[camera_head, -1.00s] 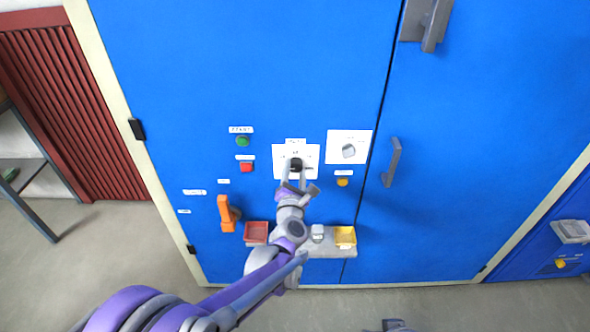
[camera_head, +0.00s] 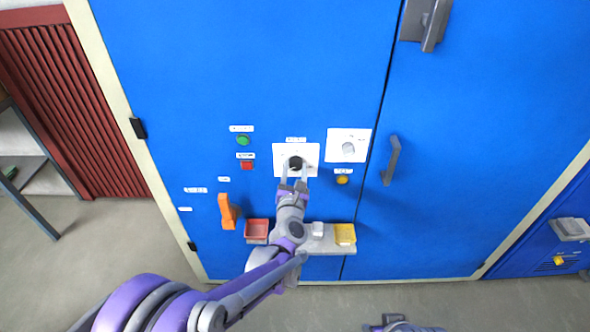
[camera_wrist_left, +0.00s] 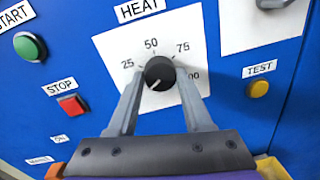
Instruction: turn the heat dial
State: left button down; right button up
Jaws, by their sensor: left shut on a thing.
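The black round heat dial (camera_wrist_left: 160,74) sits on a white plate (camera_wrist_left: 203,28) marked 25, 50, 75 and a partly covered 100, under a HEAT label. A small light mark on the dial faces lower left in the left wrist view. My left gripper (camera_wrist_left: 160,84) is shut on the dial, one finger on each side. In the head view the dial (camera_head: 295,162) shows between the fingertips of my left gripper (camera_head: 295,168). At the bottom edge, a grey and purple part of mine (camera_head: 400,326), probably the right gripper, is cut off and its jaws cannot be made out.
Left of the dial are a green START button (camera_wrist_left: 30,46) and a red STOP button (camera_wrist_left: 72,105). Below are an orange handle (camera_head: 227,212) and a shelf (camera_head: 328,246) with a red tray (camera_head: 256,231) and yellow tray (camera_head: 345,234).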

pick_arm(q)
jog(key=shift+c, duration=1.6)
grip_release()
jog(key=s, duration=1.1)
jog(key=shift+a+b, duration=0.3)
jog(key=shift+a, duration=0.05)
jog(key=shift+w, duration=0.1)
